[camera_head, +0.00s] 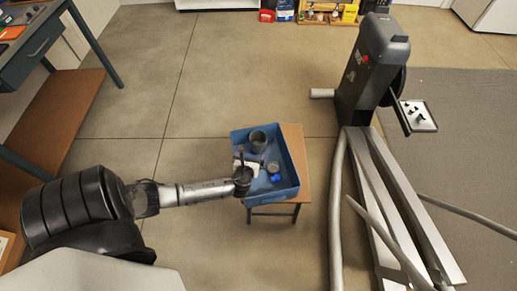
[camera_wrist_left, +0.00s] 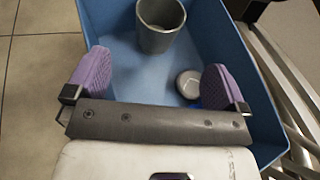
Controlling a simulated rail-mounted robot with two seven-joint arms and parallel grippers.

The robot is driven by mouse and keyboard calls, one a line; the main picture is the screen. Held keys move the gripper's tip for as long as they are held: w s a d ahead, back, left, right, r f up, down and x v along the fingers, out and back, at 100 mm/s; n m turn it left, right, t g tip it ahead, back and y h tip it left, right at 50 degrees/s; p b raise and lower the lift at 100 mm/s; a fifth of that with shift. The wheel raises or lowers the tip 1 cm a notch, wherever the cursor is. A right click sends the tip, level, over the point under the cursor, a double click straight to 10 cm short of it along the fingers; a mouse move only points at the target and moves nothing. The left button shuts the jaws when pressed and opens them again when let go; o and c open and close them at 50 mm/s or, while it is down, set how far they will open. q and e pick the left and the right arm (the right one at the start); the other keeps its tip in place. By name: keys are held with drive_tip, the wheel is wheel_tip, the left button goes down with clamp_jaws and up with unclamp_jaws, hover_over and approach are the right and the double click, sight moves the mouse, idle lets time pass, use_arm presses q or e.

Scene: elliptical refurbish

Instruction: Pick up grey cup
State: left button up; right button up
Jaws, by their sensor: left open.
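The grey cup (camera_head: 258,141) stands in a blue crate (camera_head: 292,170) on a small wooden stool (camera_head: 297,142). In the left wrist view the cup (camera_wrist_left: 160,22) is upright at the top middle, with its open mouth visible. My left gripper (camera_head: 244,170) reaches in from the left over the crate's near-left part. My right gripper does not show in either view.
A dark upright machine with long rails (camera_head: 375,70) stands to the right. A workbench (camera_head: 35,40) is at upper left. Floor left of the stool is clear.

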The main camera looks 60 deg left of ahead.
sight(255, 145)
use_arm(q)
drive_tip(key=b+x, duration=0.3)
drive_tip(key=x, duration=0.6)
drive_tip(key=shift+f+b, duration=0.15)
drive_tip(key=shift+b, duration=0.2)
drive_tip(key=b+x, duration=0.3)
drive_tip(key=x, duration=0.1)
drive_tip(key=shift+w+f, duration=0.25)
drive_tip(key=shift+f, duration=0.05)
drive_tip(key=shift+w+a, duration=0.2)
drive_tip(key=shift+a, duration=0.1)
drive_tip(key=shift+c, duration=0.4)
drive_tip(key=c, duration=0.9)
